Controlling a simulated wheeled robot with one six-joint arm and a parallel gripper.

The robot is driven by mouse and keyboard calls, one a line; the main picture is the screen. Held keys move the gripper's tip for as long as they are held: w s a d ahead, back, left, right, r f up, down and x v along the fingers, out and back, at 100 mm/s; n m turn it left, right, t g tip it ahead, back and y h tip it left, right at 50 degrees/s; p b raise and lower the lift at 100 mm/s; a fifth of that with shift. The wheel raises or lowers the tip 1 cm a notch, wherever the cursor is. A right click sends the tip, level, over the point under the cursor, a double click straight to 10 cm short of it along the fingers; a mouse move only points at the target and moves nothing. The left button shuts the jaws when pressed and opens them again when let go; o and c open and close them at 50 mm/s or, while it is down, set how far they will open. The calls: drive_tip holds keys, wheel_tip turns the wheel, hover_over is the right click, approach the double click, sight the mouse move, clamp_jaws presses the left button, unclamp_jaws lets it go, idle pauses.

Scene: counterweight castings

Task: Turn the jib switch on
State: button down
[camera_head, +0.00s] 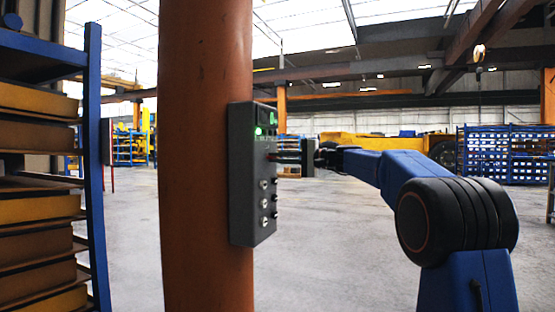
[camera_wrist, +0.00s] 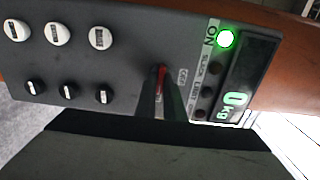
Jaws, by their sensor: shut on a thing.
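A dark grey control box (camera_head: 252,190) is fixed to an orange column in the head view. In the wrist view its panel (camera_wrist: 125,20) fills the upper part. My gripper (camera_head: 277,158) reaches in from the right to the box face. In the wrist view my gripper (camera_wrist: 160,100) has its two dark fingers closed around a small red switch handle (camera_wrist: 161,76), mostly hidden between them. A green lamp (camera_wrist: 225,39) beside the word ON is lit. It also glows in the head view (camera_head: 258,131). The display (camera_wrist: 236,105) reads 0 kg. The small label by the switch is hard to read.
White buttons (camera_wrist: 58,34) and black knobs (camera_wrist: 68,89) sit in rows beside the switch. The orange column (camera_head: 200,180) stands behind the box. A blue rack (camera_head: 95,180) with loaded shelves is close at left. Open grey floor (camera_head: 350,250) lies beyond.

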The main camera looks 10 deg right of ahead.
drive_tip(key=c, duration=1.9)
unclamp_jaws()
drive_tip(key=shift+o, duration=0.2)
drive_tip(key=shift+d, duration=0.15)
drive_tip(key=v, duration=1.7)
drive_tip(key=shift+s, duration=0.1)
